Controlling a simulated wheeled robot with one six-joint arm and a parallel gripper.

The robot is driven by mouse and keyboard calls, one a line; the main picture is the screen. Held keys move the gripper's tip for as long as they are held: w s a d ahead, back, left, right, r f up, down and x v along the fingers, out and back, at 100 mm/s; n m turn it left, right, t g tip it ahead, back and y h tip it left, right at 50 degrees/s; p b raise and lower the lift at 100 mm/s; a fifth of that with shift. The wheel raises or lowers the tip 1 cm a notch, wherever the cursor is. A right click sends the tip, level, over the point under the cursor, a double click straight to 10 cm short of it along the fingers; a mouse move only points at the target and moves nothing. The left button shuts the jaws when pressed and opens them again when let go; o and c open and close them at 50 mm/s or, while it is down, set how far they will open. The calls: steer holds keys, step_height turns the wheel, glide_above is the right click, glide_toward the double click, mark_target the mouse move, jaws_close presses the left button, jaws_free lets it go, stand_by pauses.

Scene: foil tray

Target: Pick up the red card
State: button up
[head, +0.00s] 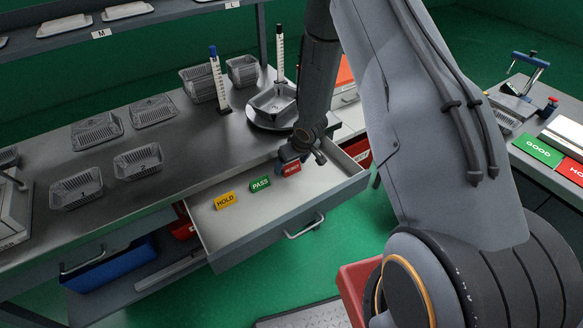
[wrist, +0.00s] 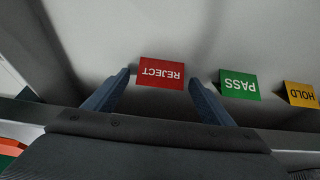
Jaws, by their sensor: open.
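The red card (head: 292,169), marked REJECT, stands in the open drawer, at the right end of a row of three cards. In the wrist view the red card (wrist: 162,73) appears upside down, just ahead of and between my fingertips. My gripper (head: 300,155) is over the drawer, close to the red card and partly covering it in the head view. In the wrist view my gripper (wrist: 158,80) has its two blue fingers spread apart, one to each side of the card, with nothing held.
A green PASS card (head: 260,184) and a yellow HOLD card (head: 225,200) stand to the left in the same drawer (head: 280,216). In the wrist view the green card (wrist: 239,84) is close beside one finger. The bench above holds clear trays.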

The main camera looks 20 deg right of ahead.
steer(key=shift+w+f, duration=0.1)
steer(key=shift+f, duration=0.2)
steer(key=c, duration=1.1)
steer(key=shift+c, duration=0.2)
steer(key=shift+r, duration=0.1)
